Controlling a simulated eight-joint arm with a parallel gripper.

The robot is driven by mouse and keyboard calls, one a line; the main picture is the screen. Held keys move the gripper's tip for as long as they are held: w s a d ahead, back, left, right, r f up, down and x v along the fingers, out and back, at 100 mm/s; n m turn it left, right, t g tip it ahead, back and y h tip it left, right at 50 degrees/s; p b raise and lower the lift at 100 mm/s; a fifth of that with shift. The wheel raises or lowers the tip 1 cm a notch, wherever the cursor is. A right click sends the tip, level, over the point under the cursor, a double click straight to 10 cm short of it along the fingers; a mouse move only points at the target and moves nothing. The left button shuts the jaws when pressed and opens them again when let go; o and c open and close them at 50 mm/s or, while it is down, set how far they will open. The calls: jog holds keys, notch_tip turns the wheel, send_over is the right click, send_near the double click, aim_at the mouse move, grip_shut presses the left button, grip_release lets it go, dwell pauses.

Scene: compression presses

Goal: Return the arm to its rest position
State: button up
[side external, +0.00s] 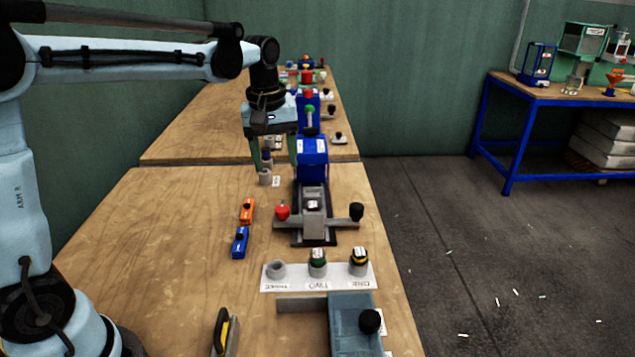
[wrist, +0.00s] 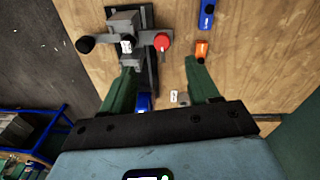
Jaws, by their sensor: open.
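My gripper (side external: 274,162) hangs over the wooden table, beside the blue press (side external: 312,160) and on its left. Its green fingers are apart, and in the wrist view my gripper (wrist: 165,80) shows nothing held between them. A small grey cylinder (side external: 265,177) stands on the table below the fingers; I cannot tell how far apart they are. A small white tag (wrist: 175,97) lies on the wood and shows between the fingers in the wrist view. My arm is stretched out over the table from the left.
The press has a red knob (side external: 282,210) and a black knob (side external: 356,211). Orange (side external: 247,211) and blue (side external: 240,242) blocks lie to its left. A labelled white strip (side external: 297,284) holds round pieces in front. The table's left side is clear.

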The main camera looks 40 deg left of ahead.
jog(key=s+d+f+m+t, duration=0.1)
jog(key=s+d+m+t, duration=0.1)
jog(key=s+m, duration=0.3)
jog(key=s+d+f+m+t, duration=0.2)
jog(key=s+d+m+t, duration=0.1)
jog(key=s, duration=0.5)
jog(key=m+t, duration=0.1)
jog(key=m, duration=0.1)
jog(key=shift+d+f+m, duration=0.25)
jog(key=shift+d+m, duration=0.05)
